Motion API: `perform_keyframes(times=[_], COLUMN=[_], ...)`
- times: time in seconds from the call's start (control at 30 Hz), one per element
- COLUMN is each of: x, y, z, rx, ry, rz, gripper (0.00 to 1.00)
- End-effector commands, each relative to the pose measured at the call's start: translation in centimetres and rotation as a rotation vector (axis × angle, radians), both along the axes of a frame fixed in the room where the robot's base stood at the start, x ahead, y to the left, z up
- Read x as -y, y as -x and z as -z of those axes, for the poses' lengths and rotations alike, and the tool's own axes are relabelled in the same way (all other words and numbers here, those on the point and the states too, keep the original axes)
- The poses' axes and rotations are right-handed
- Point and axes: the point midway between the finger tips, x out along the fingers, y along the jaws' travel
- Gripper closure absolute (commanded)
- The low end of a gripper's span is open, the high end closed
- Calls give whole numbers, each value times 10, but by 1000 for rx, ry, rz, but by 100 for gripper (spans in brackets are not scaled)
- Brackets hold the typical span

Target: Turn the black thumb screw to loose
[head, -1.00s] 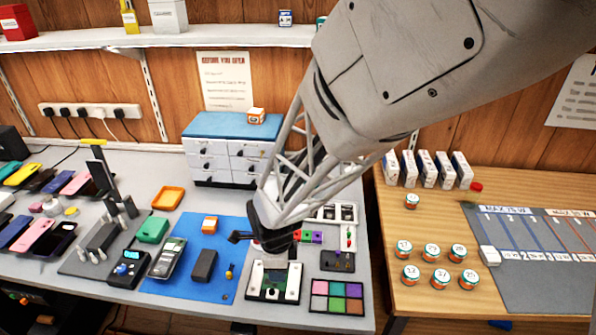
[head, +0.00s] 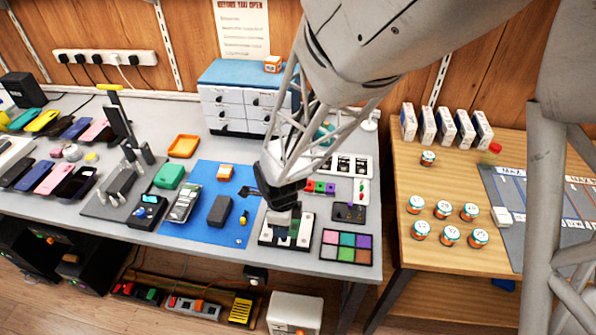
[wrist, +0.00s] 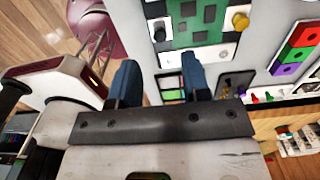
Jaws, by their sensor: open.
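A white board fixture (head: 271,236) with a green circuit board (head: 284,236) lies on the table, at the right edge of the blue mat. The fixture also shows at the top of the wrist view (wrist: 258,62). A dark knob, which looks like the black thumb screw (wrist: 160,31), stands at its left edge there. I cannot make out the screw there.
A colour-square tray (head: 346,247) and a dark tray (head: 349,213) lie right of the fixture. A phone (head: 186,203) and a dark block (head: 219,210) lie on the blue mat (head: 205,238). A drawer unit (head: 228,108) stands behind.

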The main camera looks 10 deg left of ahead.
Motion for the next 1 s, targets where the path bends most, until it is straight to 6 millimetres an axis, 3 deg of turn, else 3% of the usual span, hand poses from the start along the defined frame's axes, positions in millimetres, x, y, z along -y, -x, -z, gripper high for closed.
perform_keyframes(times=[0.5,1.0], x=[0,0], y=[0,0], z=[52,60], rx=[-2,0], ry=[1,0], rz=[0,0], gripper=[57,57])
